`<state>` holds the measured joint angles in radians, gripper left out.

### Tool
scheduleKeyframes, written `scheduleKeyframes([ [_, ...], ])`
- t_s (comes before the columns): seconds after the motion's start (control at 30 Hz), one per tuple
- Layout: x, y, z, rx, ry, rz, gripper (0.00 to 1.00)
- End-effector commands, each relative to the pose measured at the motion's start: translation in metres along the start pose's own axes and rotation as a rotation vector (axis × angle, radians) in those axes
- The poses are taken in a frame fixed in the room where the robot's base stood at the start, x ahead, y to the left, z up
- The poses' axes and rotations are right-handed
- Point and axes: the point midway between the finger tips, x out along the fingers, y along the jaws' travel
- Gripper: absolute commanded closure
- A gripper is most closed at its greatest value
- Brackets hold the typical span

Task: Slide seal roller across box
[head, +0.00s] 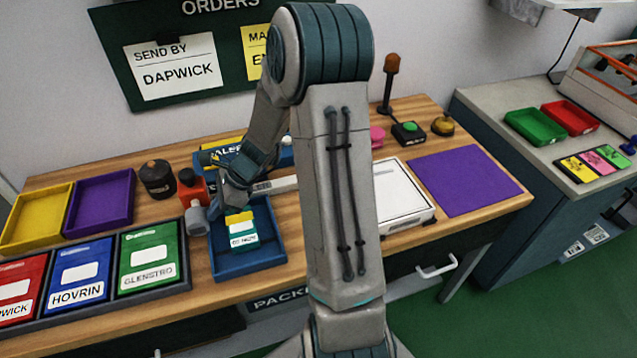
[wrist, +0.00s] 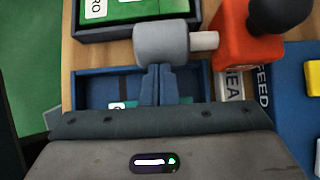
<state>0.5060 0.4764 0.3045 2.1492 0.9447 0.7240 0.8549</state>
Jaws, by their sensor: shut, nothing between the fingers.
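The seal roller has a grey cylinder (head: 197,221) on a short axle, joined to an orange-red block (head: 193,188) with a black knob. In the wrist view the cylinder (wrist: 162,43) lies just beyond my fingertips, and the block (wrist: 248,40) is to its right. My gripper (wrist: 160,72) is shut and empty, pointing at the cylinder's side; I cannot tell whether it touches. Below it is a blue tray (head: 250,268) holding a teal box (head: 243,241) with a white label and a yellow strip. My gripper and wrist partly hide the tray and box in the wrist view.
Yellow (head: 38,218) and purple (head: 100,203) trays and a dark round pot (head: 157,180) are behind. A white panel (head: 400,192) and purple mat (head: 463,182) lie to the right.

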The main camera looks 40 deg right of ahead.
Motion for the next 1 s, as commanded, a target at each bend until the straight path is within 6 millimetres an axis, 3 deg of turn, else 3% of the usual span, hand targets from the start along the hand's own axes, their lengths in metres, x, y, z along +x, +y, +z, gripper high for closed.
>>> scheduleKeyframes([
  [0.3,0.000,0.001,0.001,-0.003,0.000,0.002,1.00],
  [0.47,-0.012,-0.001,-0.007,-0.004,0.000,0.002,1.00],
  [0.6,-0.033,-0.003,-0.022,-0.007,0.001,0.003,1.00],
  [0.8,-0.079,-0.003,-0.021,-0.011,0.002,0.002,1.00],
  [1.0,-0.113,-0.004,-0.022,-0.009,0.001,0.003,1.00],
])
